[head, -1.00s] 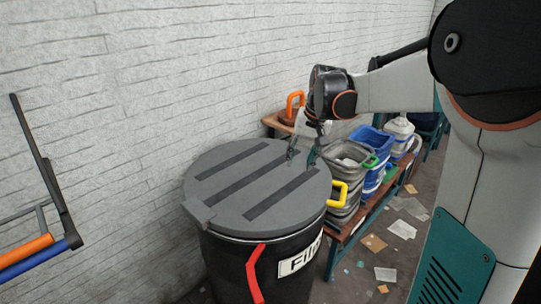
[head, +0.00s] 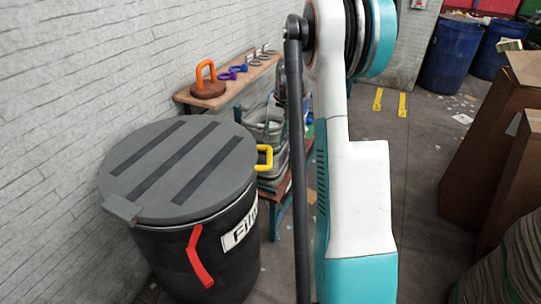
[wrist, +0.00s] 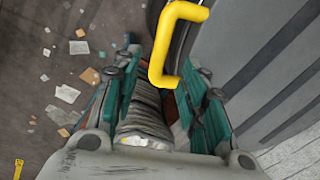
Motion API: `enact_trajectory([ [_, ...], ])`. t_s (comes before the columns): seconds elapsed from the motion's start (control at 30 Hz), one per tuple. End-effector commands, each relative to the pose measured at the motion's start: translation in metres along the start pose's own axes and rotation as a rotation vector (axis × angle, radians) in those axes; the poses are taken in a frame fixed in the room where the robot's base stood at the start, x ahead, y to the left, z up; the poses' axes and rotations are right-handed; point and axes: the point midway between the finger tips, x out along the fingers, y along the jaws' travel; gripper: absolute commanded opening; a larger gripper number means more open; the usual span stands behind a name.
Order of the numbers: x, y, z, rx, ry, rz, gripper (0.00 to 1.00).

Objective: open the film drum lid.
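The film drum (head: 185,262) is a black drum with a "Film" label and a red handle (head: 199,257) on its front. Its round grey lid (head: 150,205) lies flat on top, closed, with dark strips across it. The lid also fills the right of the wrist view (wrist: 235,50). A yellow handle (head: 265,158) sticks out at the drum's right side. In the wrist view this handle (wrist: 160,62) is near the fingertips; contact cannot be told. My gripper (wrist: 162,68) is open, fingers apart. In the head view my arm mostly hides it.
A wooden shelf (head: 225,86) by the wall holds an orange-handled item (head: 207,80) and smaller items. Cardboard boxes (head: 490,165) and blue barrels (head: 450,55) are at the right. Floor between is mostly clear.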

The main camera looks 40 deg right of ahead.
Motion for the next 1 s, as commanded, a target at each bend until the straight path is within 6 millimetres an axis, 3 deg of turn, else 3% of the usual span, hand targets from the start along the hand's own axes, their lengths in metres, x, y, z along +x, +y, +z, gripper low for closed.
enact_trajectory([
  [0.2,0.045,-0.001,0.0,-0.002,0.0,0.0,0.39],
  [0.4,0.073,-0.001,0.0,-0.002,0.0,0.0,0.39],
  [0.87,0.084,-0.001,0.0,-0.001,0.001,0.0,0.39],
  [1.0,0.084,-0.001,0.0,-0.001,0.001,0.0,0.12],
])
